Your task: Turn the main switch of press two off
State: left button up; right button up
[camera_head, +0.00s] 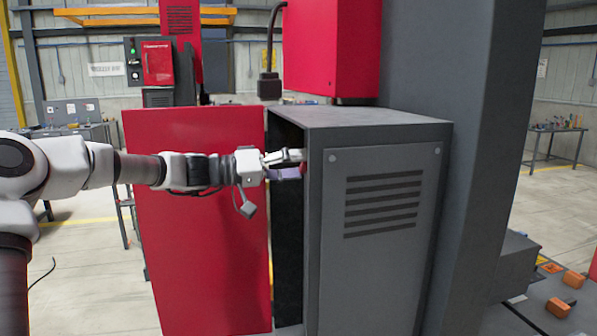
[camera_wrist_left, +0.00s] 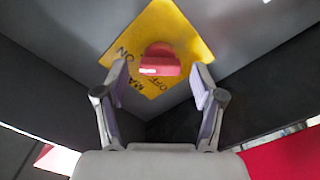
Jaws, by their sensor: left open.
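The main switch is a red rotary knob (camera_wrist_left: 160,60) on a yellow plate (camera_wrist_left: 187,30), inside the grey cabinet (camera_head: 381,240). My left gripper (camera_head: 285,158) reaches into the cabinet opening in the head view. It is open and empty, its fingertips (camera_wrist_left: 163,82) either side of the knob's near edge. Contact is unclear. My right gripper is out of view.
The grey column (camera_head: 480,130) of the press rises at the right. A control box (camera_head: 150,62) and workbenches (camera_head: 555,130) stand farther back.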

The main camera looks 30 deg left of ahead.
pick_arm(q)
jog(key=shift+w+d, duration=0.3)
jog(key=shift+d, duration=0.05)
jog(key=shift+a, duration=0.1)
jog(key=c, duration=1.1)
jog(key=shift+c, duration=0.2)
